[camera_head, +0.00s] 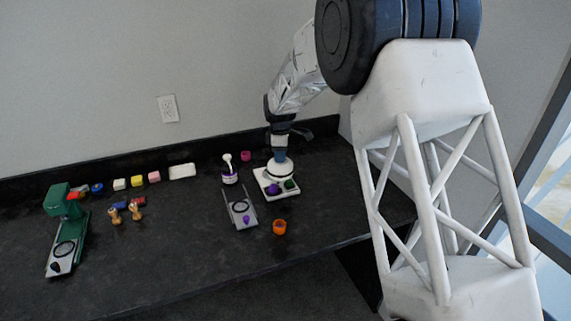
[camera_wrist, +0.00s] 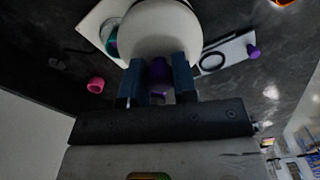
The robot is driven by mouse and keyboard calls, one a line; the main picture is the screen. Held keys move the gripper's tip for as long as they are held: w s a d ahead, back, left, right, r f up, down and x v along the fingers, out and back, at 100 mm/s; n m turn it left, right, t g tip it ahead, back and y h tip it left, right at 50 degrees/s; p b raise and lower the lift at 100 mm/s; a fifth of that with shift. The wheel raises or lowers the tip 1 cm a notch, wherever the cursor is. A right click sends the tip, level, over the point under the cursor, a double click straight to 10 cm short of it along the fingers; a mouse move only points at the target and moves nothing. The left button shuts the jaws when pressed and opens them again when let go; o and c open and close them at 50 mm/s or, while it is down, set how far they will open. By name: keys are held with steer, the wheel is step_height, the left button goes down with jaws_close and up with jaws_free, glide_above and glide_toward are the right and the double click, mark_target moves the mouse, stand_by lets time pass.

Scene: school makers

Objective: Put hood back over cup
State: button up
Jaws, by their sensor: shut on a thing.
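My gripper (camera_head: 281,152) is shut on the purple knob (camera_wrist: 158,72) of a white domed hood (camera_wrist: 160,32). In the head view the hood (camera_head: 280,168) is under my gripper, over the back part of a white base plate (camera_head: 280,194). Whether it touches the plate is unclear. A purple piece (camera_head: 270,188) and a dark green piece (camera_head: 290,184) are at the plate's front. In the wrist view a teal round piece (camera_wrist: 111,42) shows beside the hood, partly hidden by it. I cannot tell which piece is the cup.
A grey plate with a black ring (camera_head: 240,206) lies left of the white plate. An orange cup (camera_head: 279,227) stands in front, a magenta cup (camera_head: 246,155) behind. A white-topped jar (camera_head: 230,170) is near. A green press (camera_head: 66,220) and small blocks are at left.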

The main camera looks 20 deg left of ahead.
steer(key=w+a, duration=0.6)
steer(key=shift+w+a, duration=0.15)
steer(key=shift+a, duration=0.2)
steer(key=shift+r, duration=0.1)
steer(key=shift+f, duration=2.85)
steer(key=shift+f, duration=0.65)
stand_by(0.4)
steer(key=o, duration=0.7)
steer(key=shift+r, duration=0.1)
steer(key=shift+r, duration=5.4)
